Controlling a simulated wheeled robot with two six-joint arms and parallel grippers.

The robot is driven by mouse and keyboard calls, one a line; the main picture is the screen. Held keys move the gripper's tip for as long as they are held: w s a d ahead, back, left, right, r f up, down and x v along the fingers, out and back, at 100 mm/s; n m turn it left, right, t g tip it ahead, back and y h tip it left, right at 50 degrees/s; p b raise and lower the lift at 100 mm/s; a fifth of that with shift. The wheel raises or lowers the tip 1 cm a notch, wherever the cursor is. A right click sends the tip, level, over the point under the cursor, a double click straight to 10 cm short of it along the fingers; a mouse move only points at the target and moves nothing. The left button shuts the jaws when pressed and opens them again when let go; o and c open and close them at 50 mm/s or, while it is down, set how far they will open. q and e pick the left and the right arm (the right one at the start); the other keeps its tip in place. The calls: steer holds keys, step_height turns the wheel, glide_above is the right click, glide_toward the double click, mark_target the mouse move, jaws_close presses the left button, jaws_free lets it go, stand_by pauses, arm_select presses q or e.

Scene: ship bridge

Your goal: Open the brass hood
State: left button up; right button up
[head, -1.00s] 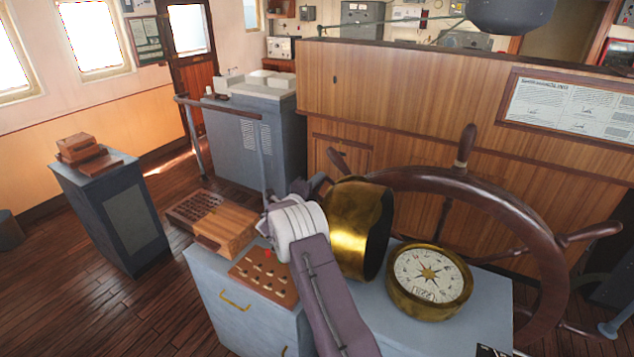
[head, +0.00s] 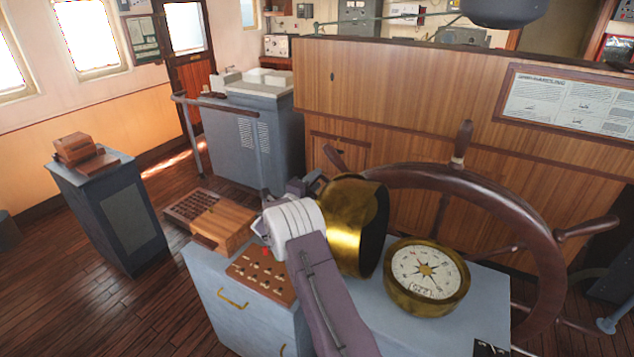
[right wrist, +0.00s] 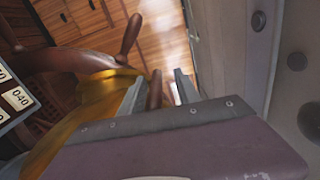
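The brass hood (head: 350,238) stands tipped up on its side on the grey console, left of the compass, its dark hollow facing right towards it. The round brass compass (head: 426,277) is uncovered, its white dial and star in plain view. My right gripper (head: 308,184) is at the hood's far left side, partly hidden by my wrist and the hood. In the right wrist view its two fingers (right wrist: 157,88) are apart, with a brown wheel spoke showing between them. The hood (right wrist: 85,105) is beside the left finger; whether they touch I cannot tell. My left gripper is not in view.
The wooden steering wheel (head: 490,195) stands close behind the hood and compass. A wooden box (head: 222,226) and a switch panel (head: 260,276) lie on the console's left part. A wood-panelled partition (head: 420,95) is behind.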

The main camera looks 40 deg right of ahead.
steer(key=b+v, duration=0.2)
steer(key=v, duration=0.6)
steer(key=shift+a, duration=0.15)
steer(key=p+v, duration=0.2)
steer(key=v, duration=0.8)
steer(key=shift+s, duration=0.2)
steer(key=shift+a+f, duration=0.1)
steer(key=shift+p, duration=0.35)
